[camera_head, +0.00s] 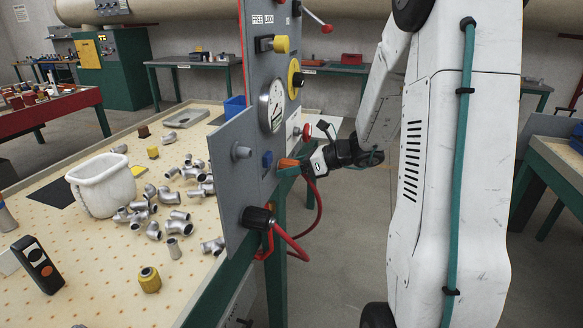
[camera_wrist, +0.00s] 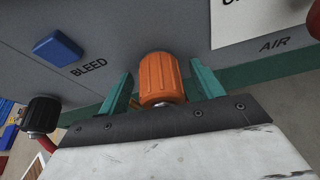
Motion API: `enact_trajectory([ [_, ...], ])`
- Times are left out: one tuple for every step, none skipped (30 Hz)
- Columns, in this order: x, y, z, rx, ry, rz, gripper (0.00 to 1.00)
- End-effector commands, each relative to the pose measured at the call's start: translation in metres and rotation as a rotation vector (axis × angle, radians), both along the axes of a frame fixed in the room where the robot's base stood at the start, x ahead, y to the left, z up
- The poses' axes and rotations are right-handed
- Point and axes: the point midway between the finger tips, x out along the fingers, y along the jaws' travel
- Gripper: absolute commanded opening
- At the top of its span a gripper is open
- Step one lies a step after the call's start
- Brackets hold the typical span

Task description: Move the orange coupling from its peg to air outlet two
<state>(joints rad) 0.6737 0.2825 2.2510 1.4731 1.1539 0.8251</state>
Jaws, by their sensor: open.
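The orange coupling (camera_wrist: 160,78) is a ribbed cylinder at the grey panel (camera_wrist: 90,30), just right of the BLEED label. In the head view the coupling (camera_head: 288,163) shows small in front of the panel's face. My gripper (camera_wrist: 161,84) is open, with one teal finger on each side of the coupling. A gap shows between each finger and the coupling, so it is not gripped. The peg behind the coupling is hidden. An AIR label shows at the upper right of the wrist view, but I cannot tell which fitting is air outlet two.
A black coupling (camera_head: 259,217) with a red hose (camera_head: 290,241) is low on the panel. A blue button (camera_wrist: 57,46), a gauge (camera_head: 272,105) and a red knob (camera_head: 306,132) are close by. Metal pipe fittings and a white crucible (camera_head: 102,186) are on the bench.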

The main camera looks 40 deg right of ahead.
Motion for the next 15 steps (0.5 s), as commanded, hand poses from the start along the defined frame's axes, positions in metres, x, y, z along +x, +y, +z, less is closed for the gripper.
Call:
enact_trajectory([
  [0.0, 0.0, 0.0, 0.0, 0.0, 0.0, 0.66],
  [-0.001, -0.001, 0.001, 0.0, 0.0, -0.001, 0.66],
  [-0.002, -0.002, 0.001, 0.0, 0.0, -0.001, 0.66],
  [-0.004, -0.004, 0.003, 0.0, -0.001, -0.002, 0.66],
  [-0.006, -0.007, 0.004, -0.001, -0.001, -0.003, 0.66],
  [-0.01, -0.01, 0.006, -0.001, -0.003, -0.004, 0.66],
  [-0.014, -0.013, 0.008, -0.002, -0.003, -0.003, 0.66],
  [-0.017, -0.017, 0.01, -0.001, -0.003, -0.004, 0.66],
  [-0.022, -0.021, 0.013, -0.002, -0.002, -0.004, 0.66],
  [-0.026, -0.025, 0.015, -0.001, -0.001, -0.004, 0.66],
  [-0.03, -0.028, 0.017, -0.001, -0.002, -0.005, 0.66],
  [-0.035, -0.032, 0.02, -0.002, -0.002, -0.003, 0.66],
  [-0.038, -0.035, 0.022, -0.002, -0.002, -0.004, 0.66],
  [-0.041, -0.037, 0.023, -0.002, -0.002, -0.003, 0.66],
  [-0.044, -0.04, 0.025, -0.001, -0.002, -0.003, 0.66],
])
